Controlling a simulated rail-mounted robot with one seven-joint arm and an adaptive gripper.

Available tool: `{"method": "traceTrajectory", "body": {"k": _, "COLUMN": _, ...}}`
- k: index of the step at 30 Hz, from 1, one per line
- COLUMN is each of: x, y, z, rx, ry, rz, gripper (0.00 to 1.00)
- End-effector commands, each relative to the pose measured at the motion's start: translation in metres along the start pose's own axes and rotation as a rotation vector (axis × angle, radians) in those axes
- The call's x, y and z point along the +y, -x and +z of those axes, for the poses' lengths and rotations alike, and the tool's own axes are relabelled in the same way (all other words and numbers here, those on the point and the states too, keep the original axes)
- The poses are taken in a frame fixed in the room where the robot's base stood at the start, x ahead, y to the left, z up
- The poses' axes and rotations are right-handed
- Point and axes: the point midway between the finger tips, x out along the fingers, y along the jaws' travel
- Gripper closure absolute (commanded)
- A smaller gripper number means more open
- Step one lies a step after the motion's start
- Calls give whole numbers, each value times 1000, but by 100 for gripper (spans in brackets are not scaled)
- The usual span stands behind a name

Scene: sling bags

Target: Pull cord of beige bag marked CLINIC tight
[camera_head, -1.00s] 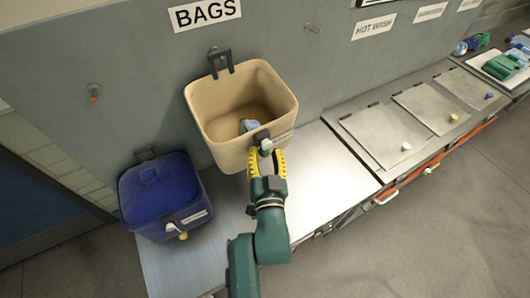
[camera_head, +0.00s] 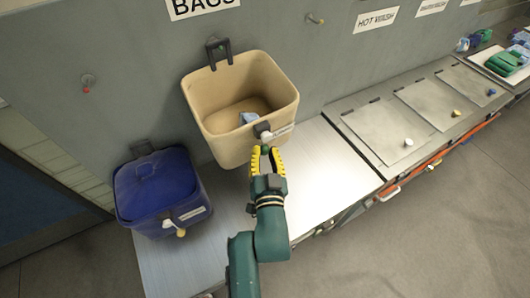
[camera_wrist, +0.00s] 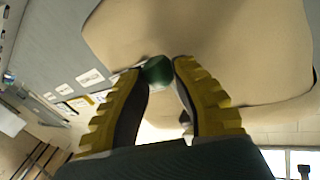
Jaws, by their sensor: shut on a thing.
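The beige bag (camera_head: 225,137) hangs open-mouthed on the wall, with a small blue-grey item (camera_head: 248,118) inside. Its front has a dark fitting (camera_head: 262,130) with a white piece below, and a pale label (camera_head: 284,131) too small to read. My gripper (camera_head: 266,152) is just below the fitting, at the bag's front. Its yellow fingers are closed on a green ball at the cord's end; in the wrist view the green ball (camera_wrist: 157,70) sits between the fingertips, against the beige bag wall. The cord itself is mostly hidden.
A closed blue bag (camera_head: 158,190) with a yellow ball (camera_head: 181,233) hangs at the lower left. A metal bench (camera_head: 325,165) runs below, with lidded bins (camera_head: 380,132) to the right.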

Motion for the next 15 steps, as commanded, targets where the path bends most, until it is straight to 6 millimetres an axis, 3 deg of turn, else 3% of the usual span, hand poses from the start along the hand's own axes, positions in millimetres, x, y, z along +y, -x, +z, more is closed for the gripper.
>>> {"method": "traceTrajectory", "body": {"k": 1, "x": 5, "y": -2, "z": 18, "rx": 1, "ry": 0, "rz": -1, "gripper": 100}}
{"method": "traceTrajectory", "body": {"k": 6, "x": 12, "y": -6, "z": 41, "rx": 0, "ry": 0, "rz": 0, "gripper": 100}}
{"method": "traceTrajectory", "body": {"k": 15, "x": 12, "y": -7, "z": 40, "rx": 0, "ry": -1, "rz": 0, "gripper": 100}}
